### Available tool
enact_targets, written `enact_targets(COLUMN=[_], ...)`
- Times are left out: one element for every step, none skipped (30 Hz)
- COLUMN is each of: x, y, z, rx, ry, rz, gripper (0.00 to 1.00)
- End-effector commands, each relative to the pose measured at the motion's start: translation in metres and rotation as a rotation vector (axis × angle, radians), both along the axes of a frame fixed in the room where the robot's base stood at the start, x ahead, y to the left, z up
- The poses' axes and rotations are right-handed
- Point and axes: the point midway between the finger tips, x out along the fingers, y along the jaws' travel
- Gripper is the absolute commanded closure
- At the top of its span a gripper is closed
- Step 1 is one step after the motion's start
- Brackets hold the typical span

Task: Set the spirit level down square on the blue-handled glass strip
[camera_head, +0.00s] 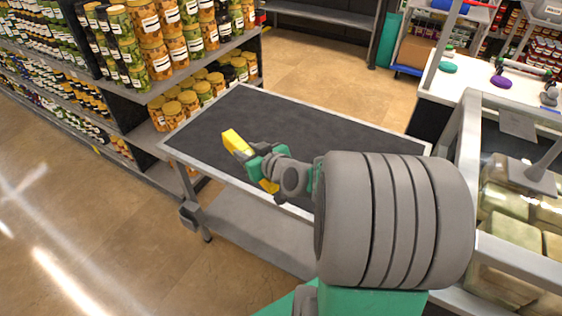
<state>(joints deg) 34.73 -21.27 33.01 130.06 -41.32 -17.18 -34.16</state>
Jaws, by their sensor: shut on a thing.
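My gripper (256,163) is shut on a yellow bar, which I take to be the spirit level (237,143). One end sticks out beyond the fingers to the upper left. A smaller yellow part shows at the lower right of the gripper. The level appears above the dark top of a cart; my gripper hides its middle. I cannot make out the blue-handled glass strip for certain. A small patch of blue shows at the right edge of the white counter, too small to identify.
The cart (300,118) has a bare dark top with a light rim. Shelves of jars (165,45) stand at the left. The white counter (455,90) at the right holds a purple disc (501,82) and a green disc (447,68). A glass-fronted case (520,220) stands below right.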

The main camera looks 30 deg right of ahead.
Motion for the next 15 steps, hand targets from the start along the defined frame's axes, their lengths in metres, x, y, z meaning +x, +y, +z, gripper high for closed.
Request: enact_targets(x=[-0.007,-0.011,-0.018,-0.024,-0.030,-0.039,-0.046,-0.052,-0.061,-0.067,-0.073,-0.080,-0.085,-0.090,-0.098], y=[-0.027,-0.043,-0.064,-0.080,-0.096,-0.118,-0.133,-0.148,-0.167,-0.179,-0.191,-0.205,-0.215,-0.224,-0.235], z=[-0.012,-0.019,-0.028,-0.034,-0.040,-0.048,-0.054,-0.058,-0.064,-0.067,-0.070,-0.072,-0.074,-0.076,-0.078], rx=[0.005,0.006,0.007,0.007,0.008,0.007,0.007,0.007,0.007,0.005,0.005,0.004,0.003,0.003,0.003], ry=[0.007,0.008,0.008,0.008,0.007,0.007,0.007,0.005,0.006,0.004,0.003,0.002,0.002,0.002,0.002], rz=[-0.061,-0.097,-0.147,-0.183,-0.221,-0.273,-0.306,-0.341,-0.384,-0.411,-0.437,-0.468,-0.489,-0.507,-0.532], gripper=[1.00,1.00,1.00,1.00,1.00,1.00,1.00,1.00,1.00,1.00,1.00,1.00,1.00,1.00,1.00])
